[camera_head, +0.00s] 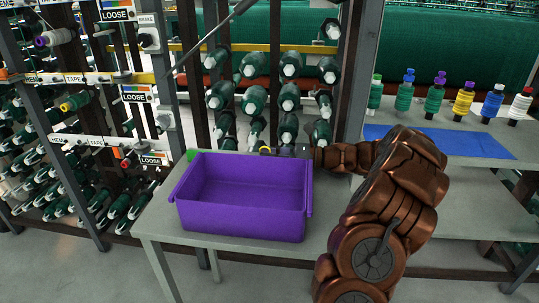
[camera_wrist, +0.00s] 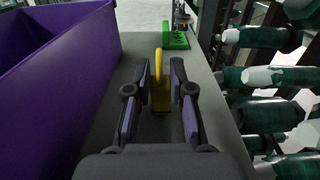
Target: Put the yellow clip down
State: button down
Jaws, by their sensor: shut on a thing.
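The yellow clip (camera_wrist: 159,88) is upright between the fingertips of my gripper (camera_wrist: 160,100) in the wrist view, and the gripper is shut on it. In the head view a small bit of the yellow clip (camera_head: 265,150) shows at the tip of my gripper (camera_head: 273,151), just behind the purple bin's far edge. The clip is over or on the grey table (camera_head: 161,216); I cannot tell whether it touches the surface. Its lower part is partly hidden by the fingers.
The open, empty purple bin (camera_head: 240,223) stands left of my gripper in the wrist view. A green object (camera_wrist: 175,37) lies ahead on the table. Racked dark green spools (camera_wrist: 270,78) are close on the right. A blue mat (camera_head: 440,141) and several thread spools are at the right.

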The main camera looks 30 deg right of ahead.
jog(key=shift+f, duration=0.1)
jog(key=c, duration=1)
grip_release()
jog(key=shift+s+d, duration=0.15)
jog(key=shift+d, duration=0.05)
jog(key=p+v, duration=0.1)
jog(key=v, duration=1)
jog(key=shift+s+d, duration=0.2)
